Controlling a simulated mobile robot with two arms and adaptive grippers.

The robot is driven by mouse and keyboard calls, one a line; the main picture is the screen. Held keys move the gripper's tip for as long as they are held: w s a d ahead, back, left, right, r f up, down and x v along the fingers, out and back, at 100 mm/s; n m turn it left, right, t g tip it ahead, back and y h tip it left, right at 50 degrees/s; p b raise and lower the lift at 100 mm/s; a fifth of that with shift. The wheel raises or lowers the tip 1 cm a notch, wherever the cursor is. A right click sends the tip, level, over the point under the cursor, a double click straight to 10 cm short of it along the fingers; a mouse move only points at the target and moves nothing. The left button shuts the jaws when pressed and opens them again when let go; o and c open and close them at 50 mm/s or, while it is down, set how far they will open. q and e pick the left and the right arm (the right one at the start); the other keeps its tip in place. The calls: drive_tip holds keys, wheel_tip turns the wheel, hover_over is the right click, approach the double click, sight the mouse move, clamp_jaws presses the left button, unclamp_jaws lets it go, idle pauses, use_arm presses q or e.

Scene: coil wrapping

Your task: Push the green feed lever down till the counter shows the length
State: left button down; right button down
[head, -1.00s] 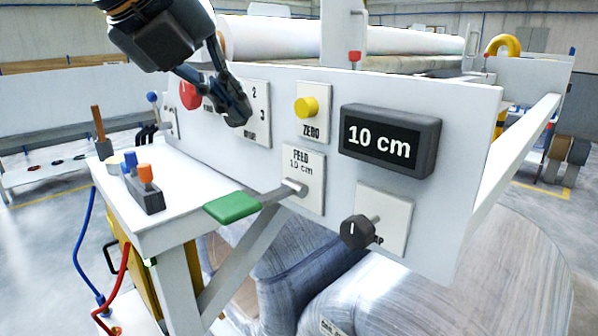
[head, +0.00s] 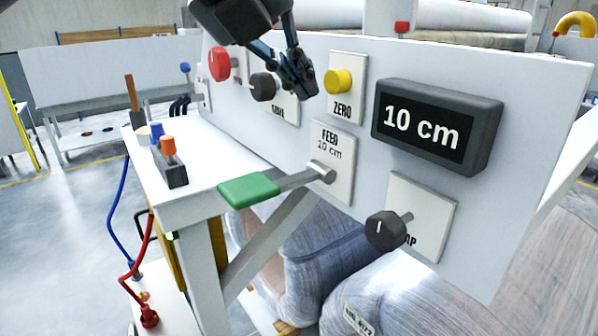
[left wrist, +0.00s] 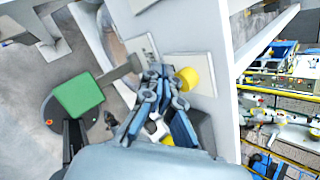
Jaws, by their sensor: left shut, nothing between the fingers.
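The green feed lever (head: 249,190) sticks out to the left from its pivot on the FEED plate (head: 331,163), roughly level. It also shows in the left wrist view (left wrist: 78,94). The counter (head: 437,126) reads "10 cm", and the FEED plate also reads 10 cm. My left gripper (head: 303,80) is shut and empty, in front of the panel just left of the yellow ZERO button (head: 338,82). It is above the lever and apart from it. In the left wrist view its fingers (left wrist: 162,80) point toward the panel. My right gripper is out of view.
A black knob (head: 386,231) sits on a plate below the counter. A red button (head: 219,64) and a dark selector knob (head: 262,87) are left of my gripper. A small block with coloured pegs (head: 170,165) stands on the white side table. Wrapped rolls lie below the panel.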

use_arm(q)
drive_tip(key=b, duration=0.5)
approach(312, 169)
drive_tip(key=shift+w+d+f, duration=1)
drive_tip(key=shift+w+d, duration=0.05)
drive_tip(key=shift+w, duration=0.1)
drive_tip(key=shift+f, duration=0.25)
drive_tip(key=shift+f+b, duration=0.4)
drive_tip(key=shift+b, duration=0.5)
